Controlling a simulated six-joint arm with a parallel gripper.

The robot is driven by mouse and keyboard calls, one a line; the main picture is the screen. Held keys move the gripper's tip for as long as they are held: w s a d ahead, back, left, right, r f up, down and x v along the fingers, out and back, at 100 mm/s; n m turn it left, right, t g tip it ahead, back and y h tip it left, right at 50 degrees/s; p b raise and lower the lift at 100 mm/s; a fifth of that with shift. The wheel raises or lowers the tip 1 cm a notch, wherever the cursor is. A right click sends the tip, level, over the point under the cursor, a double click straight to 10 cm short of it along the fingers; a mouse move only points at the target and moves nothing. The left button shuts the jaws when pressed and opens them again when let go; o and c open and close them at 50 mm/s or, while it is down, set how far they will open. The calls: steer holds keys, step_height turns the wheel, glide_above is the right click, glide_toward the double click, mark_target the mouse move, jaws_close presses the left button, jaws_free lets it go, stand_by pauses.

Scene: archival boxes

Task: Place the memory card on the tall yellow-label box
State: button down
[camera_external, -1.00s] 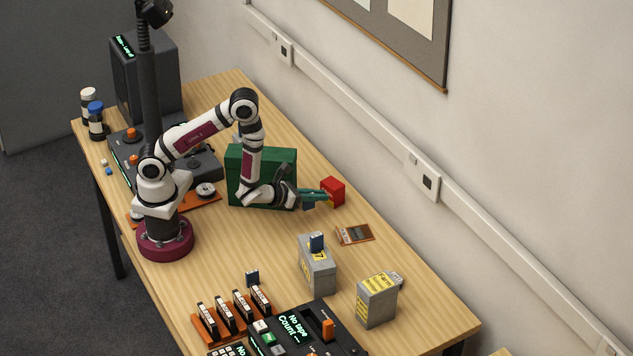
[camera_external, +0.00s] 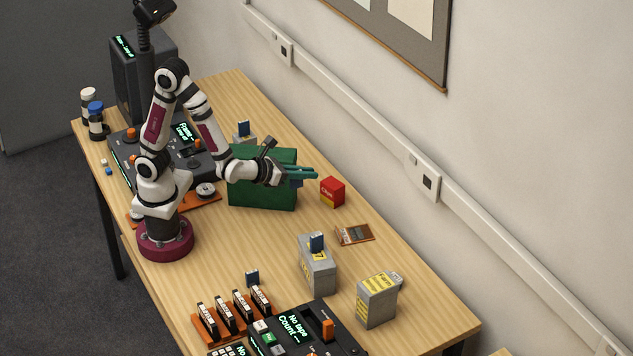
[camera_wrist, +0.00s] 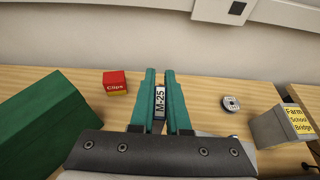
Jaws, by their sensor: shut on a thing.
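My gripper (camera_external: 303,175) is raised above the table at the right end of the green block. In the wrist view my teal fingers (camera_wrist: 160,95) are shut on a small dark card with a white label reading M-25 (camera_wrist: 159,101), which I take to be the memory card. It is hard to make out in the external view. Which is taller is hard to tell.
The green block (camera_external: 262,190) stands beside my forearm. A red Clips box (camera_external: 332,191) sits just right of it. A flat brown item (camera_external: 355,234) lies near the grey boxes. An orange rack (camera_external: 225,325) and dark console (camera_external: 315,330) fill the front. Mid-table is clear.

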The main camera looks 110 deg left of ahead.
step_height(320, 180, up, 9)
steer(key=w+d+m+t+h, duration=0.1)
steer(key=w+d+m+h, duration=0.2)
steer(key=w+d, duration=0.55)
steer(key=w+d+m+t+h, duration=0.25)
steer(key=w+d, duration=0.25)
steer(key=d, duration=0.7)
steer(key=w+d+m+h, duration=0.35)
steer(key=w+d, duration=0.35)
steer(key=d, duration=0.4)
glide_above(389, 285)
steer(key=f, duration=1.2)
steer(key=shift+s+d+f, duration=0.15)
steer(key=shift+d, duration=0.05)
steer(key=shift+t, duration=0.25)
steer(key=shift+w+a+f, duration=0.1)
steer(key=shift+a+f, duration=0.05)
steer(key=shift+f, duration=0.95)
steer(key=shift+w+a+f, duration=0.1)
steer(key=shift+f, duration=1)
steer(key=c, duration=0.9)
jaws_free()
steer(key=shift+f, duration=0.1)
